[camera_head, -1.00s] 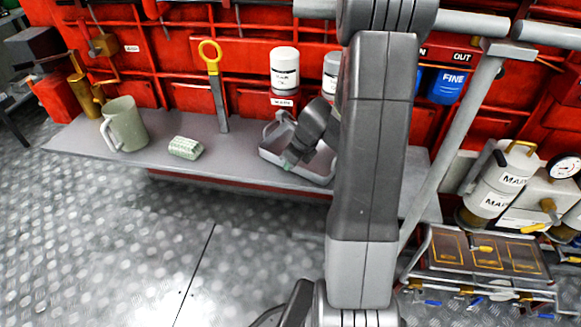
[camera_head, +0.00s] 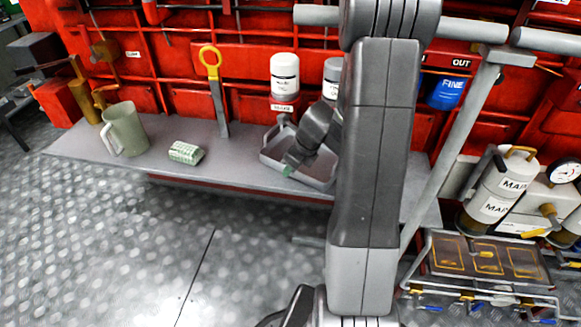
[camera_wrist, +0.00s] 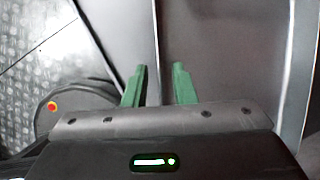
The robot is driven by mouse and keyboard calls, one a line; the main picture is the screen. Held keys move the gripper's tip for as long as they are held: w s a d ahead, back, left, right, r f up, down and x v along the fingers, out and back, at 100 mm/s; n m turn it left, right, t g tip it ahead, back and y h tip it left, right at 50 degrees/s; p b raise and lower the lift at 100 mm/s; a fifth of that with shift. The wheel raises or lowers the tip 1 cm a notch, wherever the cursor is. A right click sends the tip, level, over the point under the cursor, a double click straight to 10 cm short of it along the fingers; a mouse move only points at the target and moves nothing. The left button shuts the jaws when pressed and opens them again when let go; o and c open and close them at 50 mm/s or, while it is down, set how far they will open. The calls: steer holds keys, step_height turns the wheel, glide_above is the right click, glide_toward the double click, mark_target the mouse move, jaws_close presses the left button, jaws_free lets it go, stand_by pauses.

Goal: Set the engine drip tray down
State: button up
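The engine drip tray (camera_head: 270,160), a shallow grey pan with raised walls, appears to rest level on the grey ledge (camera_head: 235,172), near its front edge. My gripper (camera_head: 289,170) reaches down to the tray's near side; my arm hides the tray's right part. In the wrist view, the two green fingers of my gripper (camera_wrist: 160,68) stand apart, with a gap between them. The thin pale rim of the tray (camera_wrist: 154,40) runs into that gap, and both fingers seem clear of it. The tray's dark floor lies to the right.
A green mug (camera_head: 127,131), a small patterned block (camera_head: 186,153) and an upright yellow-handled tool (camera_head: 213,85) are on the ledge left of the tray. White canisters (camera_head: 285,76) stand behind it. Pumps and a rack (camera_head: 485,260) are at right. The metal floor is open in front.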

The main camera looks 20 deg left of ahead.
steer(key=p+v, duration=0.3)
steer(key=v, duration=0.8)
steer(key=shift+p, duration=0.35)
steer(key=b+x, duration=0.5)
steer(key=x, duration=0.7)
steer(key=shift+f, duration=0.35)
steer(key=shift+s+d+r+p, duration=0.1)
steer(key=shift+r+p, duration=0.55)
steer(key=shift+r, duration=0.45)
steer(key=shift+s+r+p, duration=0.15)
steer(key=shift+r+p, duration=0.45)
steer(key=shift+r, duration=0.5)
steer(key=shift+f, duration=0.15)
